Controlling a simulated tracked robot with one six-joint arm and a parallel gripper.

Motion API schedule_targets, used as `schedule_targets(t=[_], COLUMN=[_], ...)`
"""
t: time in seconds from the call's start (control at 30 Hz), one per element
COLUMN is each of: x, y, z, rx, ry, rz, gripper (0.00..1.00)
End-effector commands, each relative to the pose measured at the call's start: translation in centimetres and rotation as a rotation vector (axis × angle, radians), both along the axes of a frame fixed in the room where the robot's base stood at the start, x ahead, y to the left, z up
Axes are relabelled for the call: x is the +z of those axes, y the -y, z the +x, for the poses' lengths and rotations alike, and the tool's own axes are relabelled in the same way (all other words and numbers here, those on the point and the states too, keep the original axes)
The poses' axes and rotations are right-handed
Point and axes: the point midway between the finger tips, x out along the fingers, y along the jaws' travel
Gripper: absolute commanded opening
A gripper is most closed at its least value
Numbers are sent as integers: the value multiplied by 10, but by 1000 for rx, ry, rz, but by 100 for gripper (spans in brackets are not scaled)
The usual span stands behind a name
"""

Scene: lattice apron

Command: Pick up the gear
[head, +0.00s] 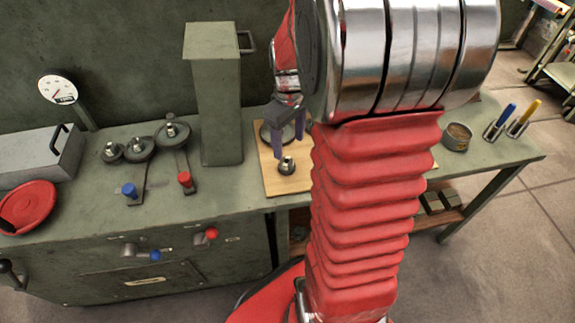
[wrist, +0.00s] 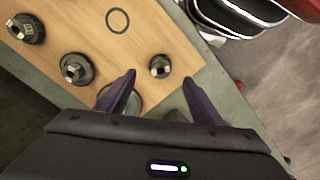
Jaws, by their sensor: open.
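A small dark gear (head: 287,166) with a shiny metal hub stands on a wooden board (head: 272,183) on the bench. In the wrist view, a small gear (wrist: 159,66) lies just beyond the gap between my fingertips. Two more gears, a middle one (wrist: 76,68) and a larger one (wrist: 25,28), stand to its left on the same board. My gripper (head: 289,146) is open and empty, pointing down above the board; both fingers also show in the wrist view (wrist: 159,80). My arm hides the right part of the board in the head view.
A tall green-grey box (head: 215,100) stands left of the board. Further left are gear-like wheels (head: 140,149) on the bench, levers, and a red dish (head: 28,206). A round tin (head: 457,137) and colored-handled tools (head: 505,120) stand at the right.

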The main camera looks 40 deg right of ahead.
Motion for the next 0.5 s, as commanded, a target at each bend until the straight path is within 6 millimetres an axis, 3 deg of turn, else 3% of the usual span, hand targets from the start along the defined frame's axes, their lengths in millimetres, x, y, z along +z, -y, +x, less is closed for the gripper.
schedule_targets(t=[0.23, 0.5], x=[-36, -43], y=[-1, 0], z=[-1, 0], rx=[0, 0], ry=[-3, 0], rz=[1, 0], gripper=[60, 60])
